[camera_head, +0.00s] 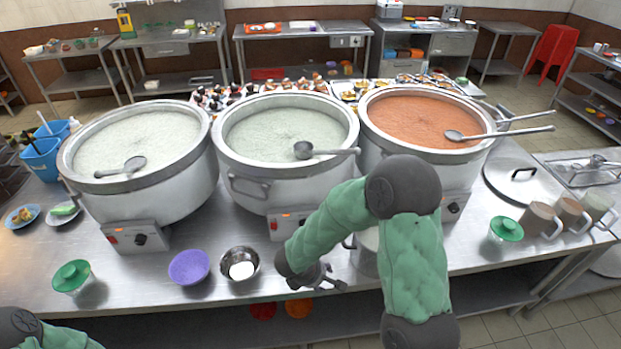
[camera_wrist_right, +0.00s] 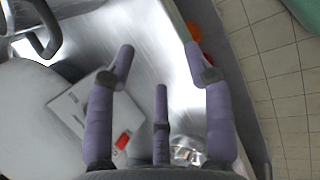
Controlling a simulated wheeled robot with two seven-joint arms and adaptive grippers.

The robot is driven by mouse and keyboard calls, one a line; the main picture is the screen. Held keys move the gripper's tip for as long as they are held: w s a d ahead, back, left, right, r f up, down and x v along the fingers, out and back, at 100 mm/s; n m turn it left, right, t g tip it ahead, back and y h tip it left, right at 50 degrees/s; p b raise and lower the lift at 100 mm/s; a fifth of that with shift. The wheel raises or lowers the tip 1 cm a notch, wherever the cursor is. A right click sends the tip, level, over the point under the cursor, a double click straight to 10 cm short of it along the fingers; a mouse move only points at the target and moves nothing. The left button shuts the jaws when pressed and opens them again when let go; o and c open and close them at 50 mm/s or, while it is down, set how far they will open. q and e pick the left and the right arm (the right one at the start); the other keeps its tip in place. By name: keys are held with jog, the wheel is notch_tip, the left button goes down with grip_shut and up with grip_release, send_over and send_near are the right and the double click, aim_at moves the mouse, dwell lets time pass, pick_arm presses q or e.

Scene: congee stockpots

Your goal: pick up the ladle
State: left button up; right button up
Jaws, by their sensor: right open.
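A ladle (camera_head: 328,151) rests across the rim of the middle stockpot (camera_head: 262,183), with its handle pointing right. My right gripper (camera_head: 330,281) is low over the table's front, below the middle pot and apart from every ladle. Its fingers are spread and empty in the right wrist view (camera_wrist_right: 160,65). My left gripper is out of view.
A metal bowl (camera_head: 240,264) and purple bowl (camera_head: 189,267) stand at the front left of my right gripper. The middle pot's control box (camera_head: 287,223) is just behind it. My right arm hides part of a metal pot (camera_head: 363,255). Mugs (camera_head: 540,220) and a lid (camera_head: 521,178) are at right.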

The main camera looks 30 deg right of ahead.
jog(key=w+d+r+t+h+p, duration=0.1)
jog(key=w+d+r, duration=0.1)
jog(key=r, duration=0.3)
jog(key=w+d+r+n+t+h, duration=0.1)
jog(key=w+r+t, duration=0.1)
jog(key=w+r, duration=0.15)
jog(key=w+d+r+t+h+p, duration=0.1)
jog(key=w+d+r, duration=0.1)
jog(key=r, duration=0.4)
jog(key=t+h+p, duration=0.2)
jog(key=t+h, duration=0.2)
send_near(333, 152)
jog(key=shift+n, duration=0.4)
jog(key=x, duration=0.5)
jog(key=shift+s+d, duration=0.15)
jog(key=shift+d, duration=0.1)
jog(key=shift+x, duration=2.8)
jog(key=shift+a, duration=0.2)
grip_shut()
